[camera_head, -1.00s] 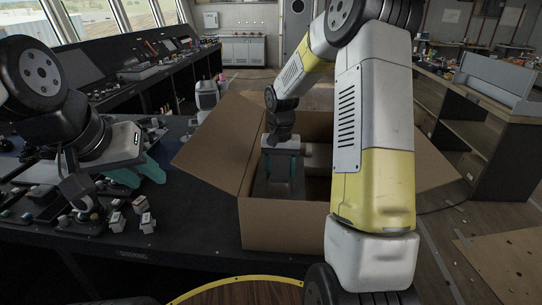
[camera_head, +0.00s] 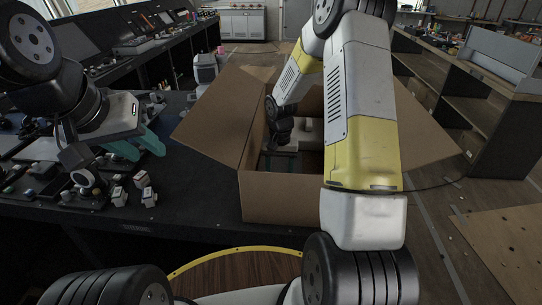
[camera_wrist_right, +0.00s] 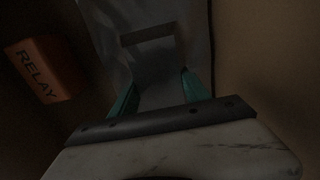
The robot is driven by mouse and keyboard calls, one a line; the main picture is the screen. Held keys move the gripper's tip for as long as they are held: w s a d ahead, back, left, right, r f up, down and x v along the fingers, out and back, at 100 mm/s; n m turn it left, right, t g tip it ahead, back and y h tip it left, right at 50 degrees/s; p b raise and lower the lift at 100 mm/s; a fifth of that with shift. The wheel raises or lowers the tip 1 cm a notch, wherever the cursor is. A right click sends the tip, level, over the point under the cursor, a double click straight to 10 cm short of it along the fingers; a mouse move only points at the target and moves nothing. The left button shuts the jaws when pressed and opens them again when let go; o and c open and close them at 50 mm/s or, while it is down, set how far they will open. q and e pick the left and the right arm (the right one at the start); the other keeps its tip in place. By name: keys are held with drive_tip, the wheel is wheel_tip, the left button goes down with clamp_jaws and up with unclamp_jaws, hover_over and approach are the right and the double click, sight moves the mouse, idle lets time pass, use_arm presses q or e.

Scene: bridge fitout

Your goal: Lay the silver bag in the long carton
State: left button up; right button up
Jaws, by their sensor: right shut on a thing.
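The long carton (camera_head: 285,197) is an open brown cardboard box with its flaps spread, at the centre of the head view. My right arm reaches down into it. The silver bag (camera_wrist_right: 160,60) shows in the right wrist view as a grey sheet with a dark slot near its top. My right gripper (camera_wrist_right: 160,93) is shut on the bag, its teal fingers at either side of it, inside the carton. In the head view the bag is mostly hidden by the arm and carton wall. My left gripper (camera_head: 136,146) is open and empty above the console at left.
An orange box marked RELAY (camera_wrist_right: 41,69) lies in the carton beside the bag. A pale object (camera_head: 309,131) is also inside the carton. A dark console (camera_head: 150,205) with several small switches stands left. A grey and white container (camera_head: 205,72) stands behind the left flap.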

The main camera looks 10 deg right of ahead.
drive_tip(key=o, duration=2.2)
wheel_tip(320, 180, up, 19)
drive_tip(key=shift+r, duration=0.15)
wheel_tip(320, 180, up, 8)
drive_tip(key=shift+f, duration=0.1)
